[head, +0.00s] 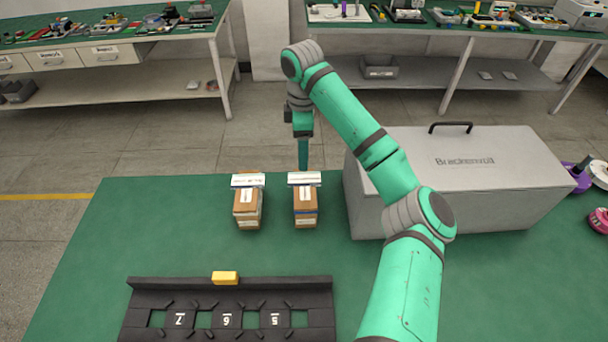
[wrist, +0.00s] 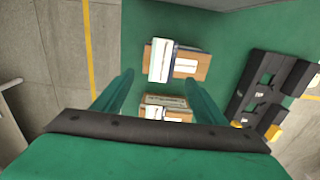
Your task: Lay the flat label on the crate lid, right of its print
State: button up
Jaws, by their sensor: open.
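The crate (head: 455,180) is a pale grey box at the right of the green table. Its lid (head: 400,145) has a black handle at the back and dark print (head: 464,161) near the middle, with bare lid right of it. Two small brown cartons, left (head: 247,208) and right (head: 305,205), stand left of the crate. Each has a white label-like strip on top, left (head: 247,181) and right (head: 304,178); I cannot tell which is the flat label. My gripper (head: 303,166) points down just behind the right carton. In the wrist view its fingers (wrist: 158,78) are apart and empty.
A black rack (head: 230,310) with numbered slots and a yellow block (head: 225,278) stands at the front left. My arm passes over the crate's left side. The mat between cartons and rack is clear. Cluttered benches stand behind.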

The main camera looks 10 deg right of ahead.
aim_at(304, 179)
jog(key=f, duration=0.3)
jog(key=shift+s+a+f, duration=0.1)
jog(key=shift+s+f, duration=0.1)
jog(key=shift+s, duration=0.05)
jog(key=f, duration=0.4)
jog(key=shift+s+d, duration=0.15)
jog(key=shift+d, duration=0.1)
jog(key=shift+f, duration=0.7)
jog(key=shift+c, duration=0.3)
jog(key=c, duration=1.1)
jog(key=shift+c, duration=0.2)
